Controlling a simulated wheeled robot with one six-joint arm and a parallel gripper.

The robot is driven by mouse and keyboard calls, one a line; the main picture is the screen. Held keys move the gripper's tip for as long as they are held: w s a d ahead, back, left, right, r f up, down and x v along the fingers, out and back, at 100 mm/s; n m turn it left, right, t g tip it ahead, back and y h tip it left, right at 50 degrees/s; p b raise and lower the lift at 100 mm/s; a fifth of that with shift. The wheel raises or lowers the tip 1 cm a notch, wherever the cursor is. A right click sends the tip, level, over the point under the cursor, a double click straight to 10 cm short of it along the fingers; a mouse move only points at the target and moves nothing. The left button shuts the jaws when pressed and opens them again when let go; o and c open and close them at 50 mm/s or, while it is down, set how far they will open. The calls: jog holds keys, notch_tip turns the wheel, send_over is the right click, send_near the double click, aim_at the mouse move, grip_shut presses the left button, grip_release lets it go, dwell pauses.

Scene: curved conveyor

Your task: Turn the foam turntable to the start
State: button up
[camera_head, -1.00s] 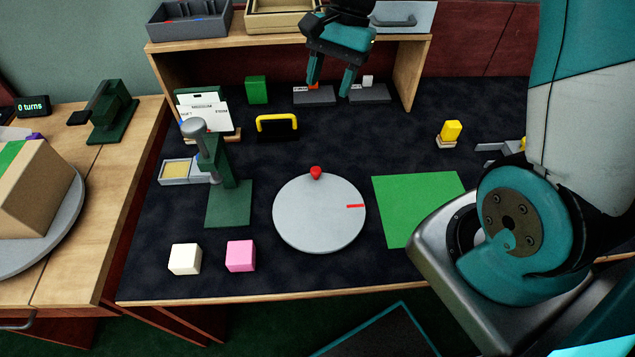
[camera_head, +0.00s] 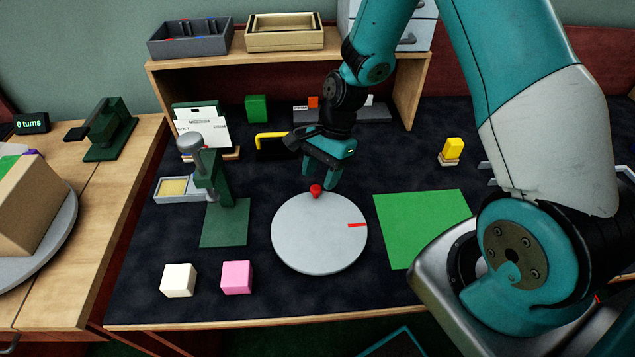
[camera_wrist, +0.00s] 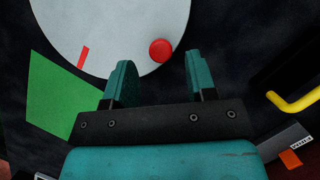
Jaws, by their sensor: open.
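The grey round turntable (camera_head: 318,245) lies flat on the dark mat. A red knob (camera_head: 316,190) stands on its far edge, and a red line (camera_head: 357,225) marks its right side. My gripper (camera_head: 320,180) is open and empty, pointing down just above and behind the red knob. In the wrist view, the turntable (camera_wrist: 110,30) fills the upper left. The red knob (camera_wrist: 161,50) lies ahead of the gap between the fingers of my gripper (camera_wrist: 158,75). Whether the fingertips reach knob height cannot be told.
A green sheet (camera_head: 425,222) lies right of the turntable. A dark green press (camera_head: 218,205) stands left. White (camera_head: 178,280) and pink (camera_head: 237,277) cubes sit front left. A yellow handle (camera_head: 270,141) is behind. A counter (camera_head: 31,123) reads "0 turns".

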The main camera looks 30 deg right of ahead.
jog(key=shift+x, duration=1.35)
grip_shut()
jog(key=shift+d, duration=0.1)
